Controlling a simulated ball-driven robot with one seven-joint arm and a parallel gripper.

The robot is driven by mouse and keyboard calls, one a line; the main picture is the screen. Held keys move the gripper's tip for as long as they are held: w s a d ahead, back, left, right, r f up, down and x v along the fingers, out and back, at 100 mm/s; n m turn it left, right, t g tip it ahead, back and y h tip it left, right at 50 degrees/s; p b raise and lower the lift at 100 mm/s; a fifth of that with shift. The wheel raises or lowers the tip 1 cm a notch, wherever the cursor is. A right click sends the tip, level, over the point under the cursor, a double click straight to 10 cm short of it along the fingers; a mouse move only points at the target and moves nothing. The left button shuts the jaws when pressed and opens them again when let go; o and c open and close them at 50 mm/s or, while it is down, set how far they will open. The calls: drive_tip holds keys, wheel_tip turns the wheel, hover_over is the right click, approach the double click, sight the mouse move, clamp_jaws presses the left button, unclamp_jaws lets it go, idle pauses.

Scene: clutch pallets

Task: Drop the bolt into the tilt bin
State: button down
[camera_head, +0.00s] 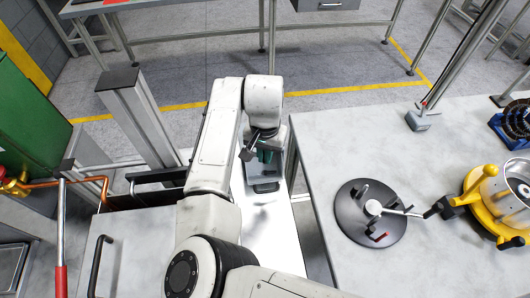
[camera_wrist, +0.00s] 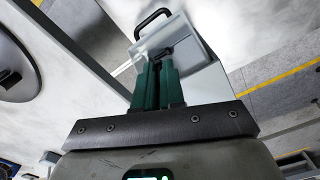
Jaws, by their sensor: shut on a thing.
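My gripper (camera_wrist: 158,68) has green fingers pointing to the top of the wrist view. They are shut on a small dark piece, the bolt (camera_wrist: 164,53), of which only a little shows at the tips. Beyond the tips is a pale box-like bin with a black handle, which I take as the tilt bin (camera_wrist: 190,45). In the head view my gripper (camera_head: 265,156) is over this bin (camera_head: 258,177), its handle toward me. The bolt cannot be made out there. I cannot tell how high the bolt is above the bin.
A grey table (camera_head: 430,150) stands at the right, close to the bin. It carries a black round plate (camera_head: 371,225) with upright parts and a yellow machine (camera_head: 485,205). A cabinet with a black handle (camera_head: 98,265) is at lower left. A grey post (camera_head: 135,110) stands left of my arm.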

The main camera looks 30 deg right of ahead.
drive_tip(key=c, duration=1.1)
unclamp_jaws()
drive_tip(key=shift+c, duration=0.2)
drive_tip(key=shift+r, duration=0.1)
wheel_tip(320, 180, up, 11)
drive_tip(key=b, duration=0.1)
drive_tip(key=shift+b, duration=0.4)
drive_tip(key=shift+a+f, duration=0.1)
drive_tip(key=shift+f, duration=0.15)
